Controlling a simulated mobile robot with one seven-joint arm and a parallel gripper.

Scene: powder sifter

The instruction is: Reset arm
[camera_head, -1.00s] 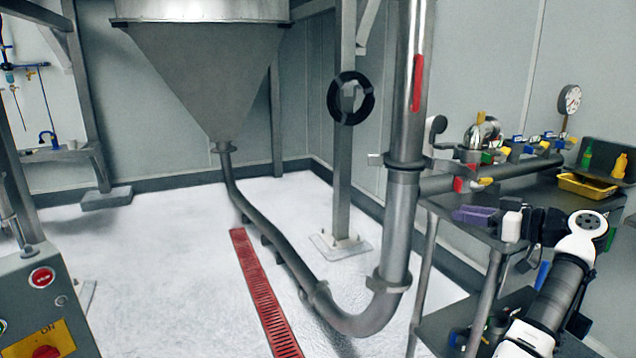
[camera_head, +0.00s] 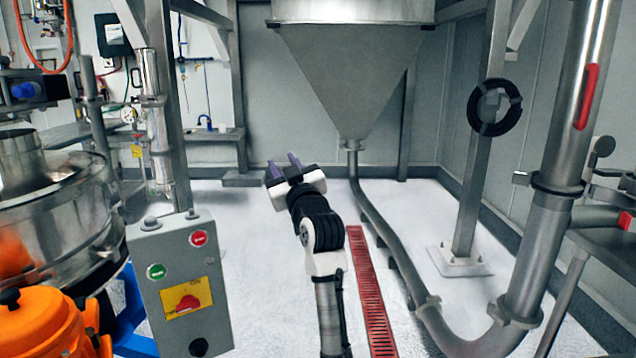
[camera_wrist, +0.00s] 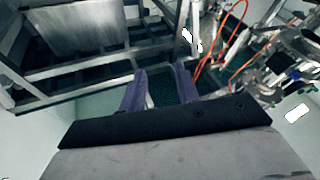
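My gripper (camera_head: 284,168) is raised in the middle of the head view, over the white floor and in front of the steel hopper. Its two purple fingers are apart with nothing between them. In the wrist view my gripper (camera_wrist: 160,85) also shows both purple fingers spread, with only distant background seen through the gap. It touches nothing that I can see.
A grey control box (camera_head: 180,285) with red and green buttons stands at the front left. The round steel sifter (camera_head: 60,215) and an orange part (camera_head: 45,325) are beyond its left. A steel pipe (camera_head: 545,220) stands at right. Open floor lies around the red drain grate (camera_head: 372,300).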

